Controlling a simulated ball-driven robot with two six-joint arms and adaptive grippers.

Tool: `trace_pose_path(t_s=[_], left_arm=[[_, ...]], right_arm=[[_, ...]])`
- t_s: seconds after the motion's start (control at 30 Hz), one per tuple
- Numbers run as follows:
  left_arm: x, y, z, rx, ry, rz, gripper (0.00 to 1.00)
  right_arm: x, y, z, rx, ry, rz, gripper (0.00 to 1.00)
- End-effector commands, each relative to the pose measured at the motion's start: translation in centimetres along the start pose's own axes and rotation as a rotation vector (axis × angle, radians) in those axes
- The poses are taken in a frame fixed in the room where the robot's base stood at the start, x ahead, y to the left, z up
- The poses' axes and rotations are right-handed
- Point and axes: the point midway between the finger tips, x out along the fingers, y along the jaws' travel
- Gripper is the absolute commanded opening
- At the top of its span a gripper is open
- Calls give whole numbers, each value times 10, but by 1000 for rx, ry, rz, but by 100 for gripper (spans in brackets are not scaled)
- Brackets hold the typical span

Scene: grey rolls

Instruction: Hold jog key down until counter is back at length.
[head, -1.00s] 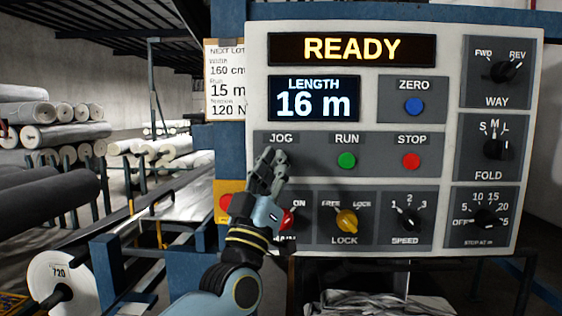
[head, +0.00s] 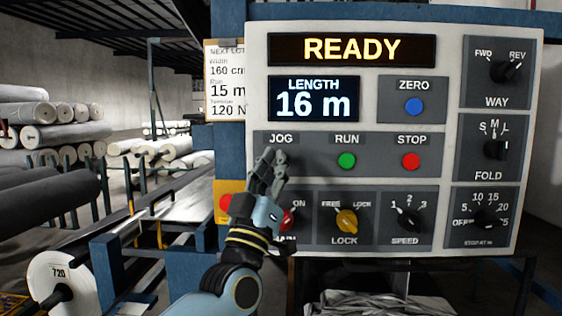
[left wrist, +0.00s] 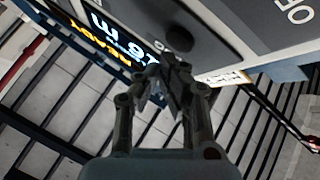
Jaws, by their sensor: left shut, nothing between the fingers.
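The panel's counter (head: 314,99) reads LENGTH 16 m, and the display above it (head: 352,49) reads READY. The JOG label (head: 281,139) shows, but the key under it is hidden behind my left gripper (head: 271,158) in the head view. That gripper is shut and empty, its fingertips over the JOG spot. In the left wrist view a dark round key (left wrist: 180,39) sits on the panel just beyond the shut fingertips (left wrist: 169,76). A gap seems to show between them; contact cannot be told for sure. My right gripper is not in view.
A green RUN key (head: 346,161), red STOP key (head: 411,161) and blue ZERO key (head: 414,106) are close by. The yellow LOCK knob (head: 346,221) sits below. A card (head: 225,80) at the left lists 160 cm, 15 m and 120 N.

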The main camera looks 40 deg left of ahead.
Motion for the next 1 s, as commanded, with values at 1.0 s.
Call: trace_pose_path(t_s=[1.0], left_arm=[[7, -5, 5, 0, 0, 0, 0]], right_arm=[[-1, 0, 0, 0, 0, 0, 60]])
